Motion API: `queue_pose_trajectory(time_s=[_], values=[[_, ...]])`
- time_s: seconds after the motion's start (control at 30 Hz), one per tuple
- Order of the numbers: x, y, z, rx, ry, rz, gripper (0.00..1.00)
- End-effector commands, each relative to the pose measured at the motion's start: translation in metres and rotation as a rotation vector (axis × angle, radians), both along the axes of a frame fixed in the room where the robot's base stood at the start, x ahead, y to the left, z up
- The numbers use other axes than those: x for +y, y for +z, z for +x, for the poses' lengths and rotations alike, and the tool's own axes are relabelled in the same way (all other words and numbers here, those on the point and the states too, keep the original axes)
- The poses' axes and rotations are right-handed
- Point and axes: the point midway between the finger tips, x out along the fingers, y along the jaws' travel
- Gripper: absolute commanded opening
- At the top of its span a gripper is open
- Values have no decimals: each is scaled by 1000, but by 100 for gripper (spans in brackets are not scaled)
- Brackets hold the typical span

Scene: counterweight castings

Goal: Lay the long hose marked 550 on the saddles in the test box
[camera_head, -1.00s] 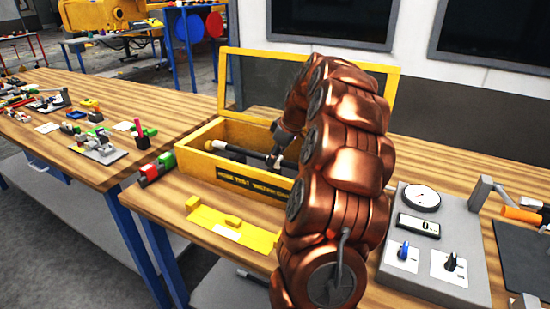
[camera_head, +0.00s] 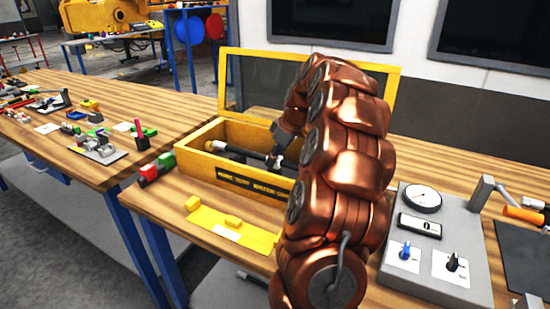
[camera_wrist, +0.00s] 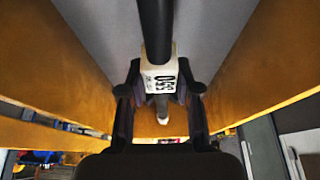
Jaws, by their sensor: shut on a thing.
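The test box (camera_head: 202,168) is yellow, with its lid raised at the back. The long hose (camera_head: 243,153) is dark with a pale end fitting at its left, and lies across the box opening. In the wrist view the hose (camera_wrist: 155,32) carries a white tag reading 550, seen upside down. My gripper (camera_wrist: 160,94) is shut on the hose at this tag, with one finger on each side. In the head view my gripper (camera_head: 275,160) is inside the box opening, partly hidden by my copper arm. I cannot make out the saddles or whether the hose touches them.
A grey gauge panel (camera_head: 435,245) is at the right. The left bench (camera_head: 80,95) holds several small parts.

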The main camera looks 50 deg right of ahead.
Motion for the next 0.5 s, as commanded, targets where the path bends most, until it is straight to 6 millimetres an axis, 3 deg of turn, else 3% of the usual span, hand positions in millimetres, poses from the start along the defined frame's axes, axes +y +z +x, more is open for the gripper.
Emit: queue_pose_trajectory(time_s=[0.5], values=[[0, -5, 0, -1, 0, -1, 2]])
